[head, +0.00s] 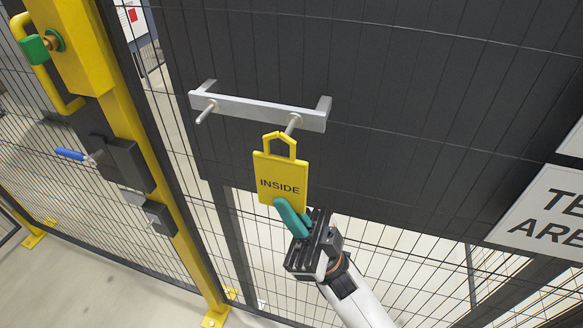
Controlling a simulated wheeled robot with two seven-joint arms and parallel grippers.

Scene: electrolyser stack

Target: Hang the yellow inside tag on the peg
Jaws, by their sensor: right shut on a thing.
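The yellow tag (278,180) reads INSIDE and has an open angular loop at its top. My right gripper (289,214) is shut on its lower edge with teal fingertips and holds it roughly upright, slightly tilted. A grey metal rail (255,108) carries two short pegs, a left peg (206,113) and a right peg (293,123). The tag's loop is just below and at the tip of the right peg in the picture. I cannot tell whether the peg passes through the loop. The left peg is bare. My left gripper is out of view.
The rail is on a dark panel (420,110) of a mesh fence. A yellow post (135,150) at left carries a yellow handle, a green block (35,50) and a blue-handled latch (70,154). A white sign (548,212) is at right.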

